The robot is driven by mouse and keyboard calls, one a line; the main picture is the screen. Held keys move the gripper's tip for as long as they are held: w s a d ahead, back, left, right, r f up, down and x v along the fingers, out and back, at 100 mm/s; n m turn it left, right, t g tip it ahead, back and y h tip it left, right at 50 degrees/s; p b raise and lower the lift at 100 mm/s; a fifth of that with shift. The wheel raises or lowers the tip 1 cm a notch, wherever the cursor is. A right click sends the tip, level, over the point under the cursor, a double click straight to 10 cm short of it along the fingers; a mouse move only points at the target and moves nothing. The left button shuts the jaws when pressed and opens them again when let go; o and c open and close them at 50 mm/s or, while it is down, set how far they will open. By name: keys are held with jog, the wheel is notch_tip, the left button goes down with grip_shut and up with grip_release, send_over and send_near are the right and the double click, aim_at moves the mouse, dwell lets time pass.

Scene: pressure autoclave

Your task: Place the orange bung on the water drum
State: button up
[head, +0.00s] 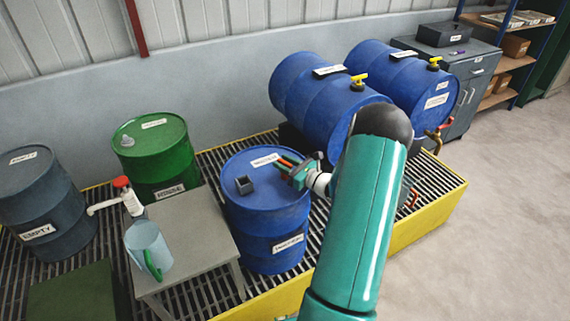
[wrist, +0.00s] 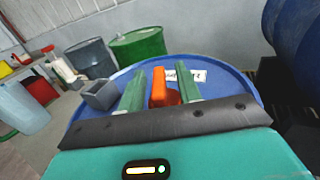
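The orange bung (wrist: 158,92) sits between the two green fingers of my gripper (wrist: 160,90), which look closed on it. In the head view the gripper (head: 291,170) is over the right part of the upright blue drum's lid (head: 262,190), with a bit of orange showing between the fingers. The blue drum's rim also shows in the wrist view (wrist: 228,75). Its white labels are too small to read surely, so I cannot tell whether it is the water drum. The gap between bung and lid cannot be judged.
A small grey open box (head: 245,185) stands on the blue lid, left of my gripper. A green drum (head: 155,150) and a grey drum (head: 45,200) stand left. A grey table (head: 190,225) holds a jug (head: 148,250). Two blue drums (head: 312,95) (head: 405,80) lie behind.

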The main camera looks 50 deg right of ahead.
jog(key=s+d, duration=0.1)
jog(key=s, duration=1.1)
jog(key=w+a+r+n+g+y, duration=0.2)
jog(key=a+r+n+g+y, duration=0.15)
jog(key=a+n, duration=0.4)
jog(key=w+a+r+n+g+y, duration=0.15)
jog(key=a+r+n+g, duration=0.3)
jog(key=a, duration=0.65)
jog(key=w+a+r+n+g+y, duration=0.1)
jog(key=a+r+n+g+y, duration=0.3)
jog(key=a, duration=0.6)
jog(key=s+a+r+n+h, duration=1)
jog(key=s+a+r+n, duration=0.1)
jog(key=n, duration=0.8)
jog(key=shift+s+a+h, duration=0.3)
jog(key=shift+s+a, duration=0.3)
jog(key=shift+a, duration=0.4)
